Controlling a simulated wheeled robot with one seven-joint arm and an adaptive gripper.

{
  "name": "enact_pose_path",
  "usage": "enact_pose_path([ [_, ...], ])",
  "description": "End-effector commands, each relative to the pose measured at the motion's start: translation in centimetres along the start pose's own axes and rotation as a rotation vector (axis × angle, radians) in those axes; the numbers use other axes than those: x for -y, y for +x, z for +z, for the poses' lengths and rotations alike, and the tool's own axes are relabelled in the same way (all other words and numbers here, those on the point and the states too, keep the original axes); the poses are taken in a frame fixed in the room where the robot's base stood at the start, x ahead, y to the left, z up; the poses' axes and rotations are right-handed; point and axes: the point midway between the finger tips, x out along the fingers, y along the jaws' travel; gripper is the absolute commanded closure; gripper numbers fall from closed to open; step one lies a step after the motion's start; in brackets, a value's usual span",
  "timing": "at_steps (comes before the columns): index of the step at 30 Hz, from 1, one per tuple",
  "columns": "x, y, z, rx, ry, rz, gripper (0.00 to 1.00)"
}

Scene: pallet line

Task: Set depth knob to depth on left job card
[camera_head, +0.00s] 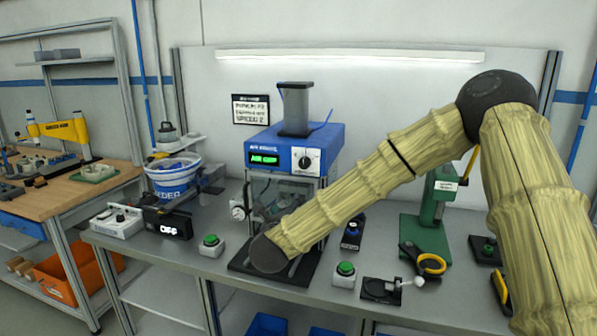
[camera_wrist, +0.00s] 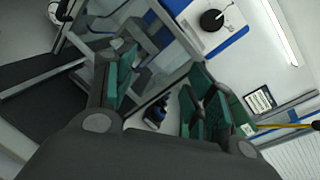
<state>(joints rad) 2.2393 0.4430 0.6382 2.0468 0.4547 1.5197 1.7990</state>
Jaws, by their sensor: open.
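The depth knob (camera_head: 305,161) is a black dial on a white plate on the blue head of the press (camera_head: 258,144). Its white pointer mark points up and to the right in the wrist view (camera_wrist: 212,20). A job card (camera_head: 251,109) with dark print hangs on the wall left of the press; its small text is not clearly legible. My gripper (camera_wrist: 160,78) is open and empty, with green-padded fingers apart. The knob lies beyond the fingertips, above the right finger in the wrist view, not touched. In the head view my arm's end hides the gripper, low before the press.
Green-button boxes (camera_head: 211,245) (camera_head: 345,270) stand either side of the press base. A blue-and-white bucket (camera_head: 173,180) and a black display box (camera_head: 168,223) stand left. A green hand press (camera_head: 430,210) and yellow-handled tool (camera_head: 432,263) are right. Another framed card (camera_wrist: 260,100) shows in the wrist view.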

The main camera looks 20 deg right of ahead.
Motion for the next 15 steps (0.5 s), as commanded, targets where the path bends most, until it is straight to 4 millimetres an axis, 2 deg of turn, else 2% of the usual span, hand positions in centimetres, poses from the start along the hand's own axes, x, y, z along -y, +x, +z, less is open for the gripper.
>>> enact_pose_path([
  [1,1.8,0.4,2.1,0.009,0.087,-0.041,0.46],
  [3,3.6,0.7,4.2,0.019,0.190,-0.086,0.46],
  [6,5.3,0.9,6.0,0.030,0.282,-0.125,0.46],
  [11,6.1,1.4,6.8,0.035,0.325,-0.143,0.46],
  [15,6.3,2.8,6.9,0.034,0.324,-0.143,0.46],
])
